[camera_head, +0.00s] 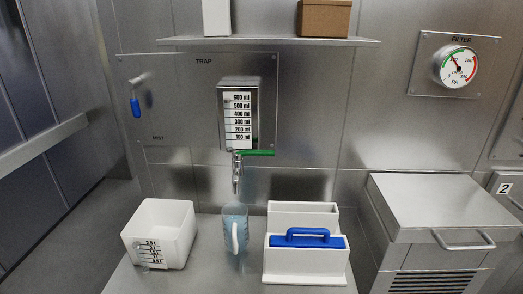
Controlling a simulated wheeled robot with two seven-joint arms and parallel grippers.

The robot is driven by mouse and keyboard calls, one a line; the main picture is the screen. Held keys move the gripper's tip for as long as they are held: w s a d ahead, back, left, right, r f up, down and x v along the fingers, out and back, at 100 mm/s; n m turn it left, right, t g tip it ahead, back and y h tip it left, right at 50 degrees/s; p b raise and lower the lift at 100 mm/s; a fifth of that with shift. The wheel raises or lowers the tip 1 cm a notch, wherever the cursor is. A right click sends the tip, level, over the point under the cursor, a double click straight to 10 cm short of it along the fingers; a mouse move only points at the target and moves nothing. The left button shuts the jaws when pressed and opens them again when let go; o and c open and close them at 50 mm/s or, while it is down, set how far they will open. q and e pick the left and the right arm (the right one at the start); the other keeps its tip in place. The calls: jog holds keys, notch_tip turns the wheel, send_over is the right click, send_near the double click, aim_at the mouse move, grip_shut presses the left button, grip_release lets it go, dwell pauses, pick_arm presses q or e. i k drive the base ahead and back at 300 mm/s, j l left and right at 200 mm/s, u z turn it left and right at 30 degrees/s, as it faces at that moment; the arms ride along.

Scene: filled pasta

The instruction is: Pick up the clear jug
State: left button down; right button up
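The clear jug (229,222) stands upright on the steel counter, below the spout of the wall tap (237,175). It looks see-through with a light blue tint, and its pale handle faces me. Whether it holds liquid is hard to tell. Neither of my grippers is in view.
A white bin (174,220) with scale marks stands left of the jug. A white caddy (304,265) with a blue-handled block (307,241) stands close on its right. A steel lidded cabinet (440,205) is further right. The counter (205,275) in front is clear.

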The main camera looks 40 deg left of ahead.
aim_at(234, 217)
jog(key=u, duration=1.4)
